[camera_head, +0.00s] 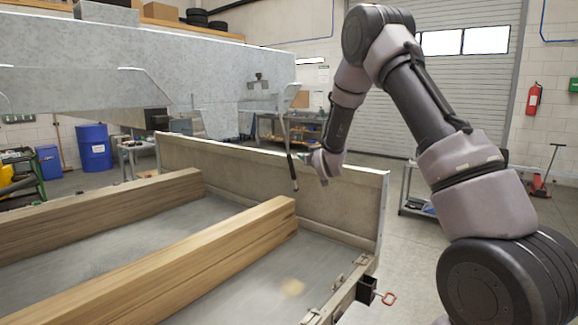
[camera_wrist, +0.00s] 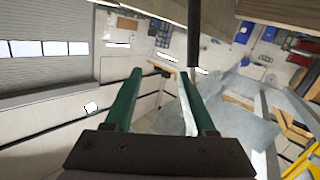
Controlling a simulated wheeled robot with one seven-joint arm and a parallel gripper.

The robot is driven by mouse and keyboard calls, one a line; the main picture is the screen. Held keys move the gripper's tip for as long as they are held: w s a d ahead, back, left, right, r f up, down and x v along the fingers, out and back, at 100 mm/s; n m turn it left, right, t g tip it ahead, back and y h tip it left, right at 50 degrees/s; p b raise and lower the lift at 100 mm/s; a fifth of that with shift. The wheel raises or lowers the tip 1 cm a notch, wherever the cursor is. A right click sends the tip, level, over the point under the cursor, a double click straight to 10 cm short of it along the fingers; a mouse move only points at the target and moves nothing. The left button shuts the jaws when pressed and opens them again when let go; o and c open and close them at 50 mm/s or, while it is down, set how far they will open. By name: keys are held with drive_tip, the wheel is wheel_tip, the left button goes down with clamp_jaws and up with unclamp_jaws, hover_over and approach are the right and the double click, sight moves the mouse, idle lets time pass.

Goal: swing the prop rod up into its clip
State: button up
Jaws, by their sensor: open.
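The prop rod (camera_head: 285,125) hangs steeply down from the raised grey lid (camera_head: 180,65), with a dark sleeve on its lower part. A small bracket on the lid (camera_head: 258,80), perhaps the clip, is left of the rod's top. My gripper (camera_head: 314,163) is just right of the rod's lower part. In the wrist view, my gripper's two green fingers (camera_wrist: 160,73) are spread apart. The dark end of the rod (camera_wrist: 193,35) shows near the right fingertip.
The trailer's side wall (camera_head: 340,200) stands below my gripper. Wooden beams (camera_head: 180,265) lie across the trailer bed. A latch with a red handle (camera_head: 385,297) is at the near corner. A low cart (camera_head: 415,205) stands beyond, and the floor there is mostly clear.

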drive_tip(key=w+a+f+n+t+y, duration=0.1)
drive_tip(key=a+f+n, duration=0.1)
drive_tip(key=a+f, duration=0.35)
drive_tip(key=d+x, duration=0.2)
drive_tip(key=x, duration=0.8)
drive_tip(key=shift+w+a+f, duration=0.4)
drive_tip(key=shift+w+a, duration=0.05)
drive_tip(key=shift+w, duration=0.05)
drive_tip(key=shift+c, duration=0.3)
clamp_jaws()
idle(0.3)
